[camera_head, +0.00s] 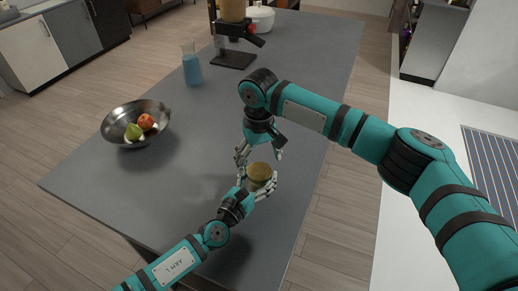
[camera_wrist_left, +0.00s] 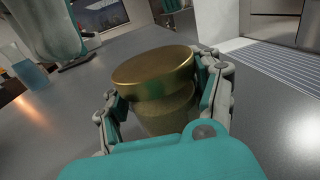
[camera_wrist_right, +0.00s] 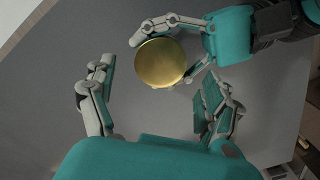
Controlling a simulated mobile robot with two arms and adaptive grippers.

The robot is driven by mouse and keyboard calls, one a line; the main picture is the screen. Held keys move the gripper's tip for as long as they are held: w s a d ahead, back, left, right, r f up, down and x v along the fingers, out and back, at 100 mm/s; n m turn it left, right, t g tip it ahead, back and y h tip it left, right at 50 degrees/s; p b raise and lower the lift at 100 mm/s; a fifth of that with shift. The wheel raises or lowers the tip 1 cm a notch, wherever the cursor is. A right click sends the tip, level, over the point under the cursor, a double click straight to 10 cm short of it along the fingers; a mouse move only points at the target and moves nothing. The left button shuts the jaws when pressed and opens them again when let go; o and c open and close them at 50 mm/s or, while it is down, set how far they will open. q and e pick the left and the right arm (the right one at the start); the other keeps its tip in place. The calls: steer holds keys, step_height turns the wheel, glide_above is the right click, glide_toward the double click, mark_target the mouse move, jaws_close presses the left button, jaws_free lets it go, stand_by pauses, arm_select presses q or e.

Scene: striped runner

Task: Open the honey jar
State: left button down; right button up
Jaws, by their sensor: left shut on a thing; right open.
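The honey jar (camera_head: 258,178) stands upright on the grey table, with a brass-coloured lid (camera_wrist_left: 155,70) on it. The lid also shows from above in the right wrist view (camera_wrist_right: 160,62). My left gripper (camera_head: 257,188) is shut on the jar's body, with a finger on each side below the lid. My right gripper (camera_head: 259,155) is open and empty, pointing down above and just behind the jar. In the right wrist view its fingers are spread apart, and the lid lies beyond them. The jar's lower body is mostly hidden by the left gripper's fingers.
On the grey table (camera_head: 100,183), a metal bowl (camera_head: 117,124) with fruit stands at the left. A flask of blue liquid (camera_head: 192,68) and a dark appliance (camera_head: 233,60) stand farther back. The table's right edge is near the jar. The front left of the table is clear.

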mark_target(260, 171)
steer(key=shift+f, duration=1.85)
steer(key=c, duration=1.3)
steer(key=n, duration=0.4)
steer(key=shift+o, duration=0.2)
steer(key=n, duration=0.4)
steer(key=shift+w+d, duration=0.15)
steer(key=o, duration=1.2)
steer(key=shift+c, duration=0.2)
steer(key=shift+o, duration=0.5)
